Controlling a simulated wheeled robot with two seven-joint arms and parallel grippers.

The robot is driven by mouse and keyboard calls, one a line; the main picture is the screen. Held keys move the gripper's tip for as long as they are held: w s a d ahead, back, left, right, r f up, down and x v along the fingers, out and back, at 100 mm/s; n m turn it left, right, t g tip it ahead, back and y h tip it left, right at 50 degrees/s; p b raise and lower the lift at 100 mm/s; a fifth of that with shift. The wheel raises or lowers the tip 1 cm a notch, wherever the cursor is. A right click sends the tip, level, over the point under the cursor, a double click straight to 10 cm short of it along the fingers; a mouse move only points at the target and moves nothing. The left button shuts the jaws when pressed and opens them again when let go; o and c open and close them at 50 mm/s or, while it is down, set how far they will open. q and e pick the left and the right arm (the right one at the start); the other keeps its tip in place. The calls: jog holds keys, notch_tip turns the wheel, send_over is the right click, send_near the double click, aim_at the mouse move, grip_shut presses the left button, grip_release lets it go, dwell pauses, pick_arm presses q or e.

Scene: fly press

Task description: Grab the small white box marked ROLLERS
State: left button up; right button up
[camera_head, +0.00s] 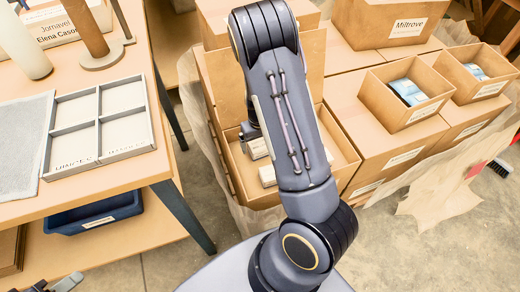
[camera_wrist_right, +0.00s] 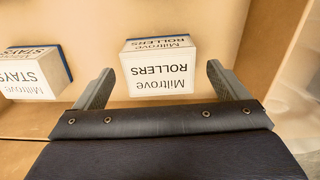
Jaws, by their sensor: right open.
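The small white box marked ROLLERS (camera_wrist_right: 158,68) stands in a cardboard carton, with a dark blue edge on its far side. In the right wrist view it sits between the two fingers of my right gripper (camera_wrist_right: 160,68), which is open with a gap on each side of the box. In the head view my right arm hides most of this gripper, and small pale boxes (camera_head: 268,175) show beside the arm; I cannot read their labels there. A part of my left gripper (camera_head: 58,284) shows at the bottom left corner, cut off by the frame.
A similar white box marked STAYS (camera_wrist_right: 34,72) stands left of the ROLLERS box. The carton's walls (camera_head: 342,150) rise around them. Cardboard boxes, one labelled Miltrove (camera_head: 390,22), stand behind and right. A table with a divided tray (camera_head: 99,122) is on the left.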

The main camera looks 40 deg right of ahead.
jog(key=shift+f, duration=0.9)
jog(key=c, duration=1.2)
jog(key=shift+r, duration=0.1)
jog(key=shift+c, duration=0.2)
